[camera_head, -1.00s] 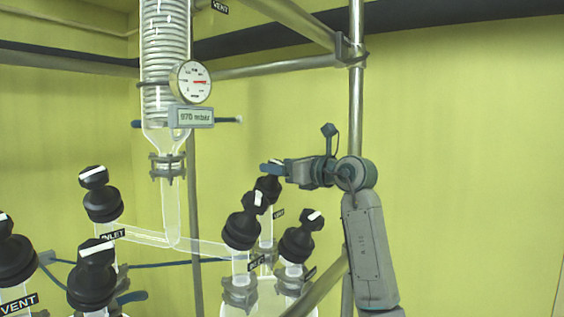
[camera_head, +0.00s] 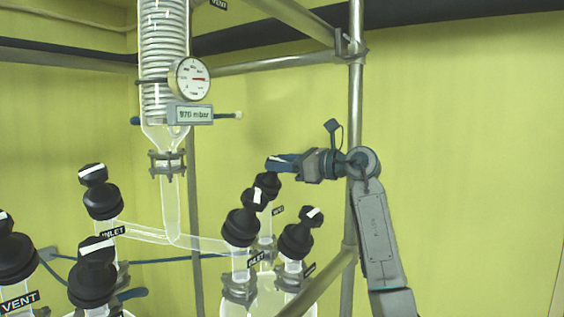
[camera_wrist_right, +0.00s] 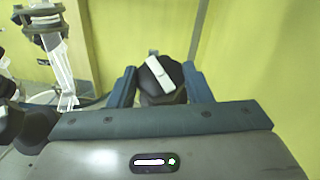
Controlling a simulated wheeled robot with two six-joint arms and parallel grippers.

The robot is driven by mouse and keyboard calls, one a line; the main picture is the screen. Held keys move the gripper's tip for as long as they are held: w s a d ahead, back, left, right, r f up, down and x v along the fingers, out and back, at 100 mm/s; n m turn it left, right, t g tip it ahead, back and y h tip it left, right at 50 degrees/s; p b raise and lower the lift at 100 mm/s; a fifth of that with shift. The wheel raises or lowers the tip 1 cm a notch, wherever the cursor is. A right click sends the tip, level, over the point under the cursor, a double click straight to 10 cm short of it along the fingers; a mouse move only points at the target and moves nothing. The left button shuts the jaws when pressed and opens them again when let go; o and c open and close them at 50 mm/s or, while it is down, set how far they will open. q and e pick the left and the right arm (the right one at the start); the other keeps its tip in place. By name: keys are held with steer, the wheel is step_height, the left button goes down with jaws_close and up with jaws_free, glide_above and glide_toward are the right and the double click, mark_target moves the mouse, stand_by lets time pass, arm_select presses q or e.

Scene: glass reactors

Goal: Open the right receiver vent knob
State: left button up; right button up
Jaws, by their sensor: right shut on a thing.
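The back black knob (camera_head: 267,184) stands on the right glass vessel, behind two other black-knobbed valves; the small tag below it is too small to read surely. My right gripper (camera_head: 277,162) comes in from the right at its top and is shut on it. In the right wrist view the knob (camera_wrist_right: 158,82) sits between the two blue fingers of the gripper (camera_wrist_right: 162,74). Its white pointer bar runs slightly slanted, away from the palm. The fingers hide part of the knob in the head view. My left gripper is not in view.
An INLET valve (camera_head: 241,228) and another black-knobbed valve (camera_head: 297,241) stand close in front. Several black knobs, one marked VENT (camera_head: 20,302), are at the left. A glass condenser with gauge (camera_head: 189,78) hangs behind. A metal post (camera_head: 356,110) rises beside my arm.

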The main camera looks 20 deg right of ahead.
steer(key=shift+r+n+g+y, duration=0.1)
steer(key=shift+n+g+y, duration=0.55)
steer(key=shift+n, duration=0.35)
steer(key=o, duration=1)
steer(key=shift+w, duration=0.1)
steer(key=shift+r+b, duration=0.35)
steer(key=shift+r, duration=0.3)
step_height(320, 180, up, 2)
steer(key=shift+r+b, duration=0.1)
steer(key=shift+b, duration=0.45)
steer(key=s+a+b, duration=0.2)
steer(key=s+b, duration=0.1)
steer(key=s, duration=0.4)
steer(key=s+a+r+b, duration=0.1)
steer(key=s+a+b, duration=0.1)
steer(key=s, duration=0.6)
steer(key=shift+s+a+r+b, duration=0.15)
steer(key=shift+a+r+b, duration=0.05)
steer(key=shift+a+b, duration=0.25)
